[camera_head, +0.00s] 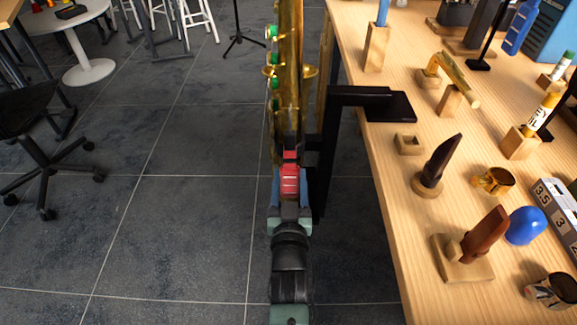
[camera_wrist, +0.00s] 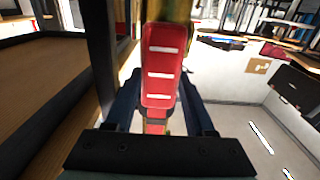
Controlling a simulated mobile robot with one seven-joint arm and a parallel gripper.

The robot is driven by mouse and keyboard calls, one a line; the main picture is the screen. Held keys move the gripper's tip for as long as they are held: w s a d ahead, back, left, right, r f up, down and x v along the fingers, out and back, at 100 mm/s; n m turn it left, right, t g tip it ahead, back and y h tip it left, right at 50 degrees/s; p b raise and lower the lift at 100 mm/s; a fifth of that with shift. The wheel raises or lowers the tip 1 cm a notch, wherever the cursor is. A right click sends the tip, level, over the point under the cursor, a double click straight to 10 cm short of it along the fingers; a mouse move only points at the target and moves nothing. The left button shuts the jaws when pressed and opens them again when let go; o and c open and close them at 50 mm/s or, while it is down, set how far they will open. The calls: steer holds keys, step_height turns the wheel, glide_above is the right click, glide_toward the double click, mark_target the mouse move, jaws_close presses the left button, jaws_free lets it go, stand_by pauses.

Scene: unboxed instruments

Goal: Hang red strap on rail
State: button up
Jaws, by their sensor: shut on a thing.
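The red strap (camera_head: 290,184) is held between the fingers of my gripper (camera_head: 289,190), just off the table's left edge. In the wrist view the red strap (camera_wrist: 162,65) shows white cross stripes, with a blue-dark finger of my gripper (camera_wrist: 160,90) on each side. A golden saxophone-like instrument (camera_head: 287,60) stands upright straight ahead of the strap, overlapping its top; I cannot tell whether they touch. A black bracket (camera_head: 358,95), perhaps the rail, reaches out from the table edge. Its upright post (camera_wrist: 101,50) stands close left of the strap in the wrist view.
The wooden table (camera_head: 385,185) on the right holds several wooden stands, mouthpieces and a blue dome (camera_head: 525,225). An office chair (camera_head: 35,150) and a round white table (camera_head: 88,65) stand at left. The grey floor between is clear.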

mark_target(290, 173)
steer(key=shift+c, duration=1.3)
steer(key=shift+r+p, duration=1.35)
steer(key=shift+r, duration=0.05)
steer(key=shift+s, duration=0.1)
steer(key=shift+s+f, duration=0.1)
steer(key=shift+s, duration=0.7)
steer(key=shift+s+p, duration=0.35)
steer(key=shift+s, duration=2.3)
